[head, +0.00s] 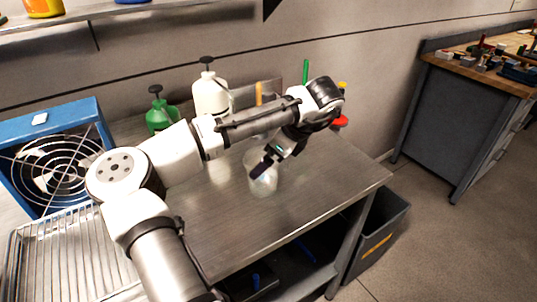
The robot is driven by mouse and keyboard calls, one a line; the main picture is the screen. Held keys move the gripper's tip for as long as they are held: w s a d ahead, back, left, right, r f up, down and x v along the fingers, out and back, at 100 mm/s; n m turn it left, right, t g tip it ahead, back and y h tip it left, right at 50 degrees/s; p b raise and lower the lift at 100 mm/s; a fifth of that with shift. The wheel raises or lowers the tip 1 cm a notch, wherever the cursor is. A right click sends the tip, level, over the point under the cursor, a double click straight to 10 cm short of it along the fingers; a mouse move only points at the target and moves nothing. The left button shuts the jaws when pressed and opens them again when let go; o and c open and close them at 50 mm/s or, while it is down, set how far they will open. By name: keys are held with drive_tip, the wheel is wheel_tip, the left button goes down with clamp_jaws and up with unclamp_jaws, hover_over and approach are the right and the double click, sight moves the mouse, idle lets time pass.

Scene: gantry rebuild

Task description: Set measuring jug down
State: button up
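A clear, see-through vessel, which looks like the measuring jug (264,184), shows on or just above the metal worktop (224,222). I cannot tell whether its base touches the surface. My gripper (265,165) points down at the jug from the upper right, and its dark fingers overlap the jug's upper part. The jug's handle is not clear. The view is too small to show whether the fingers are closed on it.
A white pump bottle (210,95) and a green pump bottle (160,114) stand behind my arm. A blue fan (50,165) and a wire rack (65,255) are at the left. The worktop's front and right are clear. A grey bin (378,235) stands beside it.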

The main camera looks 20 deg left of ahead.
drive_tip(key=v, duration=1.2)
drive_tip(key=shift+r, duration=0.15)
